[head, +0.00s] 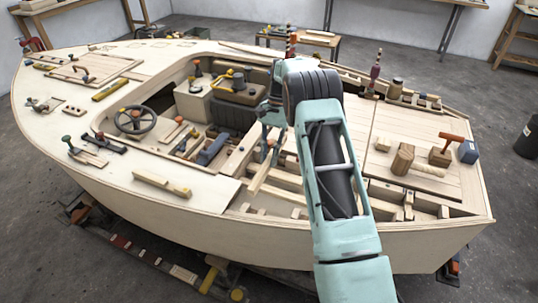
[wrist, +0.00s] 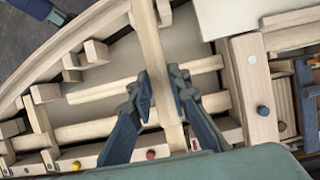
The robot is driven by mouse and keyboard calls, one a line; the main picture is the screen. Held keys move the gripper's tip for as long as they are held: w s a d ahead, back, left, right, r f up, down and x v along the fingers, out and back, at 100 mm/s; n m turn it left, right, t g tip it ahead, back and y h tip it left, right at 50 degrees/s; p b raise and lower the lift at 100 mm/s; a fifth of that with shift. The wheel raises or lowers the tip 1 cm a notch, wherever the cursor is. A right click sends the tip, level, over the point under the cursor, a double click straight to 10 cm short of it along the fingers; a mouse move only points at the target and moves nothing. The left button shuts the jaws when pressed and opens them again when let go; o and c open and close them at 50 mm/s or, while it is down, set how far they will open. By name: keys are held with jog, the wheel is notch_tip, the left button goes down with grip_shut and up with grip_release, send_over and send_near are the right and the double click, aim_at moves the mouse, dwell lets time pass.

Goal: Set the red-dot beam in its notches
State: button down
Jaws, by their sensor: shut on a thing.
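My gripper (wrist: 162,88) is shut on a long pale wooden beam (wrist: 152,45), with one dark blue finger on each side. The beam crosses above the lengthwise timbers in the open part of the hull. In the head view my gripper (head: 268,132) is partly hidden by my arm, and the beam (head: 259,178) slopes down toward the near side. A red dot (wrist: 150,155) shows on the wood near one end of the beam in the wrist view. I cannot tell whether the beam rests in any notches.
Pale lengthwise timbers (wrist: 105,88) and small blocks (wrist: 96,52) lie beneath the beam. A plank with a blue dot (wrist: 263,110) stands to the right. The deck holds a steering wheel (head: 134,120), a mallet (head: 452,137) and other loose tools.

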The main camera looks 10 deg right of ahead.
jog(key=shift+f+b, duration=2.3)
jog(key=shift+f, duration=1.9)
jog(key=shift+f+b, duration=0.45)
jog(key=shift+f, duration=0.2)
jog(key=c, duration=1.7)
grip_release()
jog(key=shift+c, duration=0.2)
jog(key=shift+r, duration=0.1)
jog(key=shift+v, duration=3.75)
